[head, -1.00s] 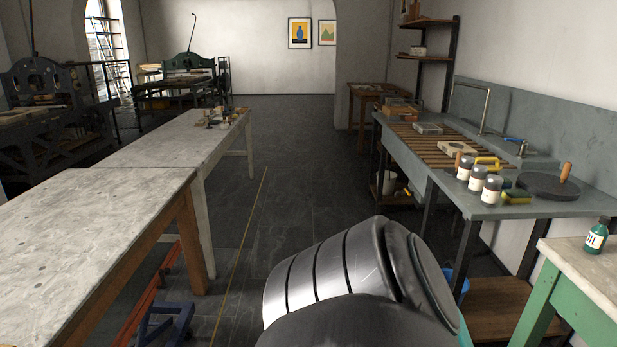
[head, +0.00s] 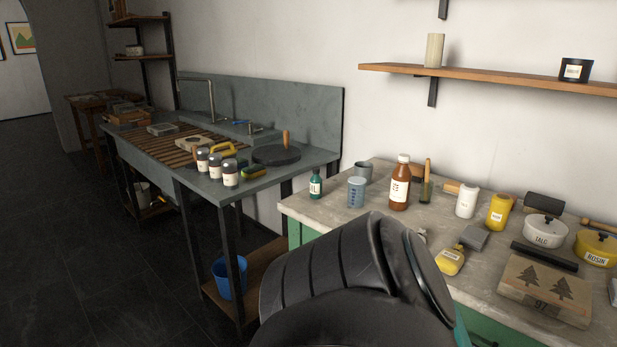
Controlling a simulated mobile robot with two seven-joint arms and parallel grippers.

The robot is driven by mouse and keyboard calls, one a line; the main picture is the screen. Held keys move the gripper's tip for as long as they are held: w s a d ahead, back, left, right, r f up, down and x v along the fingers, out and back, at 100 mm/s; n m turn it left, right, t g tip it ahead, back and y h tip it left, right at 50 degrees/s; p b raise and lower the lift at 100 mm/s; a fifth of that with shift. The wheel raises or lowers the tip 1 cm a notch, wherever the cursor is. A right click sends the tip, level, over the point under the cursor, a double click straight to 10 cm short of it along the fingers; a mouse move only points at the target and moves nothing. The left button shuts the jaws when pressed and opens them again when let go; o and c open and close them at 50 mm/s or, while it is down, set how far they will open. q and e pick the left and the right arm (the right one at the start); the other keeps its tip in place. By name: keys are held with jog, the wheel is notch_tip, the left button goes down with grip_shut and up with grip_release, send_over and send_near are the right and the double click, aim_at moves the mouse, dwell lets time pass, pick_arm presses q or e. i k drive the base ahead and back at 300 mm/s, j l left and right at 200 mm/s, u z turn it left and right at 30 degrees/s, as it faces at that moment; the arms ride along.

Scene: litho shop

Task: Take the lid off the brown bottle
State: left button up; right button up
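The brown bottle (head: 399,186) stands upright on the pale worktop of the green bench, towards the back. It has a white label and a white lid (head: 403,158) seated on its neck. A dark, ribbed arm link of mine fills the lower middle of the head view, in front of the bench's near left part. Neither of my grippers is in view.
Near the bottle are a green bottle (head: 315,184), a blue-grey cup (head: 356,192), a grey mug (head: 363,170) and a white bottle (head: 467,200). Yellow containers, pots and a tree-printed stone (head: 545,288) crowd the right. A wooden shelf (head: 490,78) hangs above.

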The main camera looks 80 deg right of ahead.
aim_at(402, 175)
jog(key=k+z, duration=0.1)
jog(key=z, duration=3)
jog(key=i+j+z, duration=0.4)
jog(key=k+j, duration=0.05)
